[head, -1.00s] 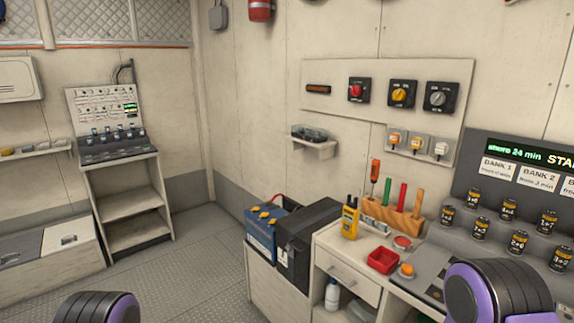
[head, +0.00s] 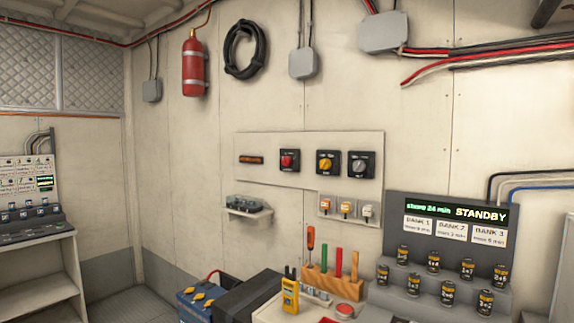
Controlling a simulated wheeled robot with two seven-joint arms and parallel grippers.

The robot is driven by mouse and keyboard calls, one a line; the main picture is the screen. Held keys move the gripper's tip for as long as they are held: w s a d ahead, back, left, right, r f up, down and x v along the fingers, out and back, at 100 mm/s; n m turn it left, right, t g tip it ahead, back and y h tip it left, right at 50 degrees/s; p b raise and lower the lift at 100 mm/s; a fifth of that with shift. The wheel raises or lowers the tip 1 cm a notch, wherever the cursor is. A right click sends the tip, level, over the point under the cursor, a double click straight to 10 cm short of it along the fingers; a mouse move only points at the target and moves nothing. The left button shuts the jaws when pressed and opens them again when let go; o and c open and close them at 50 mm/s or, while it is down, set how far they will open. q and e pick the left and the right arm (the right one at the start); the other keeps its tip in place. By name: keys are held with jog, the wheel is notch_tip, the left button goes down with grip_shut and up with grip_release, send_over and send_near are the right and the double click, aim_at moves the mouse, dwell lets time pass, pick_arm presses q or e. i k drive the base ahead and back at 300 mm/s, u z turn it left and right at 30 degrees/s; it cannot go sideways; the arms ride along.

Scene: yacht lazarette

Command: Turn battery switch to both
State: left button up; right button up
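A pale wall panel (head: 215,165) carries three rotary switches on dark square plates. They are a red-knobbed switch (head: 289,161), a yellow-knobbed switch (head: 327,163) and a grey-knobbed switch (head: 360,165). Their labels are too small to read, so I cannot tell which is the battery switch or its setting. Neither of my grippers is in view.
A small shelf (head: 246,212) juts from the wall. Several cells (head: 467,268) stand before a STANDBY board (head: 445,245) at right.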

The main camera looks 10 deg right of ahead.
aim_at(286, 160)
jog(key=u, duration=0.85)
jog(key=i, duration=1)
jog(key=z, duration=2.15)
